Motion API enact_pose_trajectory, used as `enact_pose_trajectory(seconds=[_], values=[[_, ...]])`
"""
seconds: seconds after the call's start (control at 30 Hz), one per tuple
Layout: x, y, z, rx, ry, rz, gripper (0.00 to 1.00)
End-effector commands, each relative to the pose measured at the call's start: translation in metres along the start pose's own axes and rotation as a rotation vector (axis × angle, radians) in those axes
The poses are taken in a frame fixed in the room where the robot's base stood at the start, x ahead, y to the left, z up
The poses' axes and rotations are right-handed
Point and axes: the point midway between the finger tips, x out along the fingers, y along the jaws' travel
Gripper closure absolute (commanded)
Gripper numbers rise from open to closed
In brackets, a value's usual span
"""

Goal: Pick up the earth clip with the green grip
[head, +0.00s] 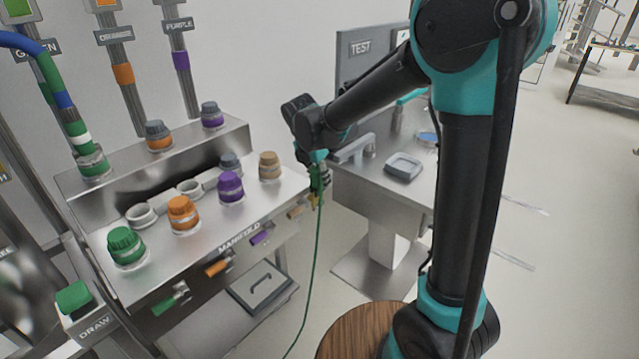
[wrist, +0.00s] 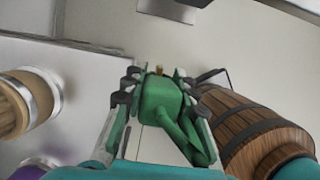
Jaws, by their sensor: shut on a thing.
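The earth clip with the green grip (wrist: 160,100) is between the fingers of my gripper (wrist: 158,88) in the wrist view. My gripper is shut on its green body, with a finger on each side. In the head view my gripper (head: 318,172) is at the right end of the manifold bench, and the clip (head: 317,187) shows as a small green piece there. A green cable (head: 316,255) hangs from it down toward the floor.
The manifold bench (head: 205,262) carries green, orange, purple and tan caps. A test bench (head: 425,185) with a grey tray (head: 403,167) stands to the right. A wooden barrel (wrist: 255,130) is close at the right in the wrist view; its top (head: 345,335) shows below my arm.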

Motion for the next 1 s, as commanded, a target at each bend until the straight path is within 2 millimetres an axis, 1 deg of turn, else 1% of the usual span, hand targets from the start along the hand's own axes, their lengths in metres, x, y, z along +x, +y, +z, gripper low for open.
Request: enact_pose_trajectory(seconds=[0.17,0.23,0.5,0.6,0.7,0.8,0.9,1.0], values=[[-0.029,-0.001,0.009,0.0,0.0,0.0,1.0],[-0.043,-0.001,0.013,0.0,0.0,0.0,1.0],[-0.113,-0.001,0.035,0.0,0.0,0.0,1.0],[-0.135,-0.001,0.042,0.0,0.0,0.0,1.0],[-0.152,-0.001,0.046,0.0,0.0,0.0,1.0],[-0.164,-0.001,0.05,0.0,0.0,0.0,1.0],[-0.171,0.0,0.053,0.0,0.0,0.0,1.0],[-0.175,-0.001,0.054,0.0,0.0,0.0,1.0]])
